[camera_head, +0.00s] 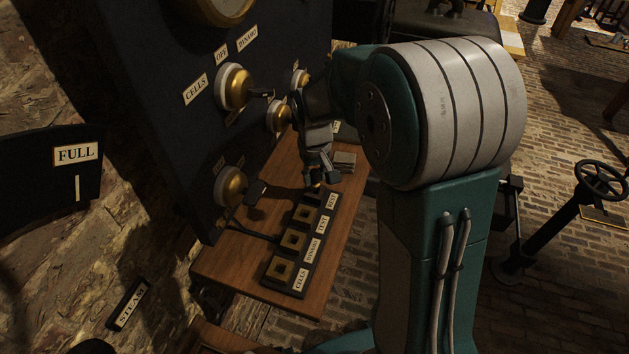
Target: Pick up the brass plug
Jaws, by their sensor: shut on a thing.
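My gripper (322,168) is over the wooden shelf, at the far end of a dark socket strip (287,262). It is shut on the brass plug (316,187), of which only a small bit of brass shows below the fingers. The plug is at or just above the farthest socket, by the label REST; I cannot tell whether it is still seated. The nearer sockets, labelled TEST, DYNAMO and CELLS, look empty. The fingers hide most of the plug.
A dark upright panel (140,60) with brass switches (232,187) stands at the left, close to my gripper. The wooden shelf (225,272) has a small grey block (345,160) behind the strip. A handwheel (601,178) stands at the right on brick floor.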

